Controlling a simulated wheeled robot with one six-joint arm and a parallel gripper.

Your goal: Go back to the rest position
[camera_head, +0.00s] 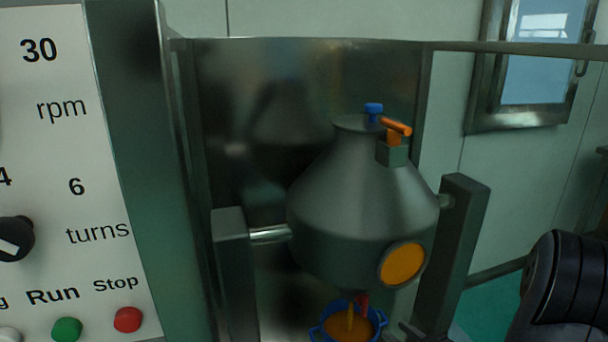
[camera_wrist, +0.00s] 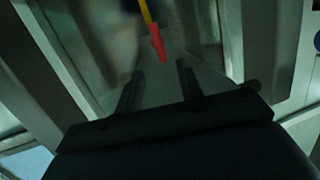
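My gripper (camera_wrist: 160,69) shows in the wrist view with its two dark fingers apart and nothing between them. A red tip on a yellow stick (camera_wrist: 157,42) lies just beyond the fingertips in that view; I cannot tell how far away. In the head view my dark arm is at the lower right, and a small dark part by the blue pot may be a finger. The grey metal double-cone vessel (camera_head: 350,205) hangs between two posts. It has a blue knob (camera_head: 373,112), an orange handle (camera_head: 396,129) and an orange round window (camera_head: 401,264).
A blue pot (camera_head: 322,330) with orange contents stands below the vessel, with yellow and red pieces above it. A control panel (camera_head: 80,180) with a dial, a green button (camera_head: 67,329) and a red button (camera_head: 127,319) is at the left. The right post (camera_head: 455,245) stands near my arm.

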